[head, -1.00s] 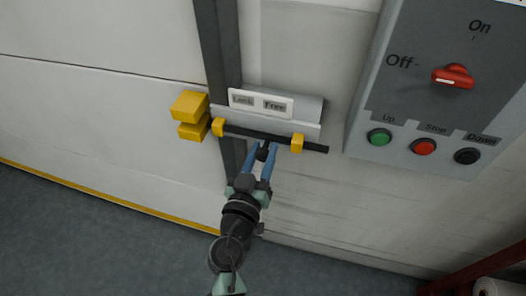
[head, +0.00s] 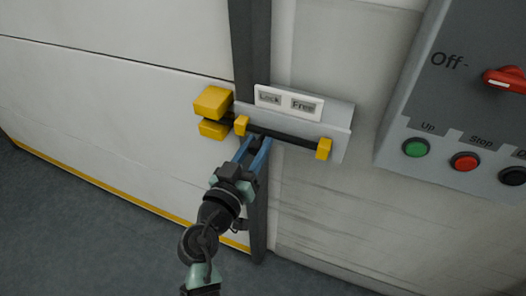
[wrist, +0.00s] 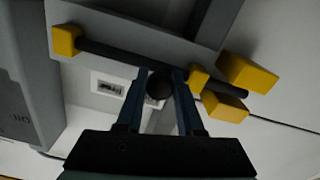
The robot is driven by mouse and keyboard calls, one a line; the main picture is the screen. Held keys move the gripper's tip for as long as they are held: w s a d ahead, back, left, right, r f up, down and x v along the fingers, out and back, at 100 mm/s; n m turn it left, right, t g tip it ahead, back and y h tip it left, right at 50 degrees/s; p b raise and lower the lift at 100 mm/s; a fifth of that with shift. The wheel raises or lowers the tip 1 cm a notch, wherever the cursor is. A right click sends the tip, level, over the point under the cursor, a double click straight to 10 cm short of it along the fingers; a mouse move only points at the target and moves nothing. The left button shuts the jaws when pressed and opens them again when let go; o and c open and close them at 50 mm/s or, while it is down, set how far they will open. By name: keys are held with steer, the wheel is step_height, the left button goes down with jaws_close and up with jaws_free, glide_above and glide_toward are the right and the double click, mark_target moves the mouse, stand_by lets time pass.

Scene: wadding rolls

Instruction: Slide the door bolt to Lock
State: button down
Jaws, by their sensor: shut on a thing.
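The door bolt is a dark bar (head: 285,137) running through two yellow guides on a grey plate (head: 338,118). Its right end is at the right guide (head: 323,149). In the wrist view the bar (wrist: 120,58) passes the near guide and reaches between the two yellow keeper blocks (wrist: 248,73). My gripper (head: 257,143) is shut on the bolt's round dark knob (wrist: 159,87), close to the left guide (head: 241,125). The Lock and Free label (head: 288,101) sits above the bar, with Lock on the left.
The yellow keeper blocks (head: 212,102) are on the white door (head: 110,100), left of the dark door post (head: 250,45). A grey control box (head: 440,110) with a red switch and several buttons is at the right. Floor is clear below.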

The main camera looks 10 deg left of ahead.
steer(key=shift+a, duration=0.3)
steer(key=c, duration=0.5)
jaws_free()
steer(key=shift+c, duration=0.2)
steer(key=shift+s+a+f, duration=0.1)
steer(key=shift+s, duration=0.3)
steer(key=b+v, duration=0.2)
steer(key=v, duration=1)
steer(key=shift+b, duration=0.4)
